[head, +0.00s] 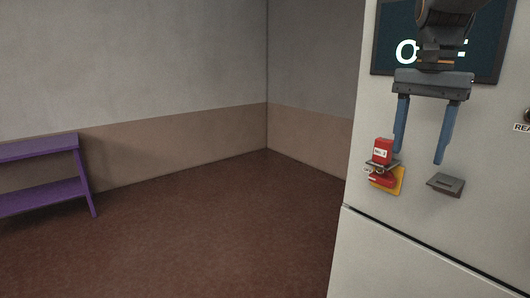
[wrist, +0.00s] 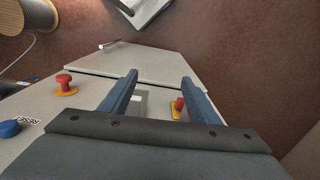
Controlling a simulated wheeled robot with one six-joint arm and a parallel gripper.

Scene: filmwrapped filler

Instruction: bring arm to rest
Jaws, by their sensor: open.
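My gripper (head: 419,157) hangs in front of the pale cabinet (head: 400,245), its two blue fingers pointing down, spread apart with nothing between them. A red labelled piece (head: 382,149) on a yellow plate (head: 398,183) is on the cabinet, just left of and below the left finger. I cannot tell whether they touch. In the wrist view my gripper (wrist: 160,76) is also open and empty. A red knob (wrist: 179,103) on a yellow base shows between its fingers there. My arm hides part of the dark screen (head: 388,50) behind it.
A dark grey slotted fitting (head: 446,185) sits below the right finger. A purple shelf (head: 40,150) stands far left; open floor (head: 220,230) lies between. The wrist view shows another red button (wrist: 63,79), a blue button (wrist: 9,129) and a spool (wrist: 28,14).

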